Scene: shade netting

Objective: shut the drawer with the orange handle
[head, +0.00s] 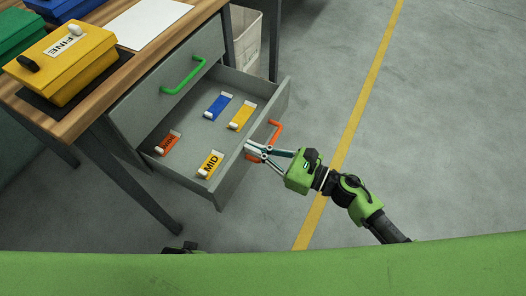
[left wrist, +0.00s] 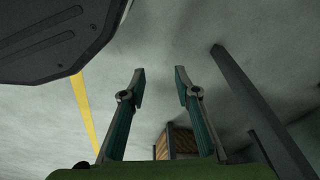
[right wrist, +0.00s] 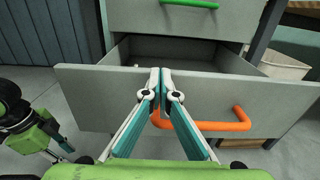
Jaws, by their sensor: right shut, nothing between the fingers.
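The drawer with the orange handle (head: 276,131) stands pulled out from the grey cabinet, its inside showing. Its front panel (right wrist: 90,90) faces my right wrist camera, where the orange handle (right wrist: 210,126) also shows, partly behind my fingers. My right gripper (head: 248,149) is shut and empty, its tips at the drawer front beside the handle. In the right wrist view the tips (right wrist: 160,71) overlap the panel near its upper edge; whether they touch cannot be told. My left gripper (left wrist: 160,75) is open and empty, pointing at bare floor.
Several tagged pieces lie in the drawer, including a blue one (head: 218,107) and one marked MID (head: 210,163). A closed drawer with a green handle (head: 183,75) sits above. A yellow box (head: 68,62) stands on the wooden worktop (head: 112,75). Floor (head: 440,130) to the right is clear.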

